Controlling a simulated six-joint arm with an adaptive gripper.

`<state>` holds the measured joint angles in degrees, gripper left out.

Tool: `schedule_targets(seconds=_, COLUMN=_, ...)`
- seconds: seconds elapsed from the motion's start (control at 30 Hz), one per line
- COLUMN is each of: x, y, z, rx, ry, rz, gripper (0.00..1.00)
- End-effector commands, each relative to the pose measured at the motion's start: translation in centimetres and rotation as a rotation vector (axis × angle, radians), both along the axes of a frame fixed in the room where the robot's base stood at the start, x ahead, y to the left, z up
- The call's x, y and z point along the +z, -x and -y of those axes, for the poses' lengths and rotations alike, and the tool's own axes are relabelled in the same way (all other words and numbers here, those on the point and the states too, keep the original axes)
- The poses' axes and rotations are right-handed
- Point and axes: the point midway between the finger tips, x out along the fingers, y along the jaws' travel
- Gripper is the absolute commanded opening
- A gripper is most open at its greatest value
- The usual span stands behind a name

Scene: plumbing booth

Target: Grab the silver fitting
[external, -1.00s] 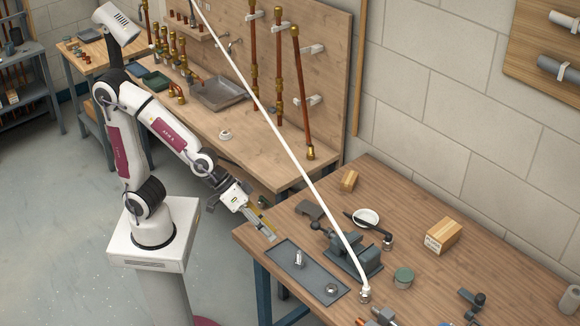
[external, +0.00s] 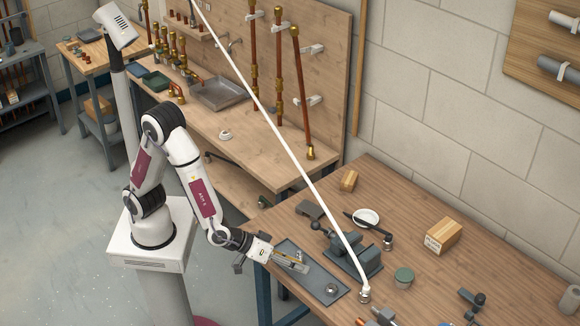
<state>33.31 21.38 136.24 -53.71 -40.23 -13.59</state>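A small silver fitting (external: 299,255) stands on the grey tray (external: 318,285) at the near left of the wooden table. Only its top shows behind my gripper. My gripper (external: 301,266) is low over the tray, with its fingers pointing right and lying at or right beside the fitting. At this size I cannot tell whether the fingers touch it or how far apart they are. A silver ring-shaped piece (external: 331,288) lies on the tray farther right, apart from my gripper.
A blue-grey vise (external: 352,254) stands just behind the tray. A long white pipe (external: 300,165) slants down to a silver fitting (external: 364,295) beside the tray. A green-lidded tin (external: 403,277) and a wooden block (external: 442,237) stand farther right.

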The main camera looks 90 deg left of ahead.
Motion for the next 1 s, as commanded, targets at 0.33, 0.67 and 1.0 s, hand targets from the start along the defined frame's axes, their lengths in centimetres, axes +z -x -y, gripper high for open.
schedule_targets(seconds=0.33, x=-4.0, y=0.6, z=-1.3, rx=0.136, ry=-0.121, rz=0.082, gripper=0.37)
schedule_targets(seconds=0.67, x=-5.9, y=2.1, z=-3.3, rx=0.201, ry=-0.299, rz=0.168, gripper=0.37)
schedule_targets(seconds=1.0, x=-6.5, y=4.4, z=-5.1, rx=0.220, ry=-0.545, rz=0.270, gripper=0.37)
